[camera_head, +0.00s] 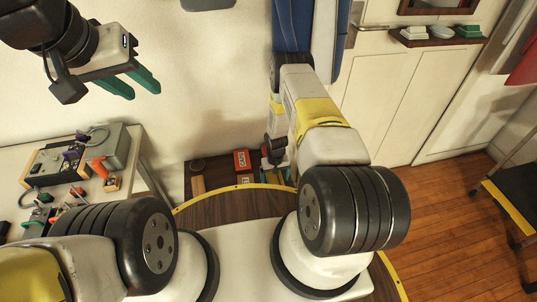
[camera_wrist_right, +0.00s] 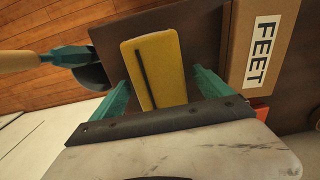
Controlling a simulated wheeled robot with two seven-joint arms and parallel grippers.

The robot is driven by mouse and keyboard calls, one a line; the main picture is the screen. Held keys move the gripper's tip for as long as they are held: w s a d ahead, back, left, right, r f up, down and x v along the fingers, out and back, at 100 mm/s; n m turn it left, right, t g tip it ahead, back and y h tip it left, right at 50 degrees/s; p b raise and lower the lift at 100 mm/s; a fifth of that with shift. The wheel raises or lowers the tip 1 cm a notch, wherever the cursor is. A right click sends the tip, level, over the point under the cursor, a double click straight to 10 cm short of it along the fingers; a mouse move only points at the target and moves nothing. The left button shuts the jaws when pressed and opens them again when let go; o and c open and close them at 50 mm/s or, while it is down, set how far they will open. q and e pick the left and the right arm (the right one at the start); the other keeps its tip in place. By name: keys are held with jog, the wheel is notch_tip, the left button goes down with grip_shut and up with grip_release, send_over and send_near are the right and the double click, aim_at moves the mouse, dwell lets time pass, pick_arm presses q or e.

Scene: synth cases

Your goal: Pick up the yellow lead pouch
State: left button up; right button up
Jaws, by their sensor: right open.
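The yellow lead pouch (camera_wrist_right: 155,70) is a flat yellow block-like piece with a dark slit along it, lying on a dark brown surface (camera_wrist_right: 204,35) in the right wrist view. My right gripper (camera_wrist_right: 161,77) is open, with one green finger on each side of the pouch's near part. I cannot tell whether either finger touches it. In the head view my right arm hides most of that gripper. My left gripper (camera_head: 143,90) hangs at the upper left of the head view, its green fingers apart and empty.
A brown box marked FEET (camera_wrist_right: 268,50) stands close right of the pouch. A dark green tool with a wooden handle (camera_wrist_right: 20,60) lies left.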

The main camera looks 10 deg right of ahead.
jog(key=c, duration=1.5)
jog(key=shift+r, duration=0.1)
jog(key=shift+c, duration=0.2)
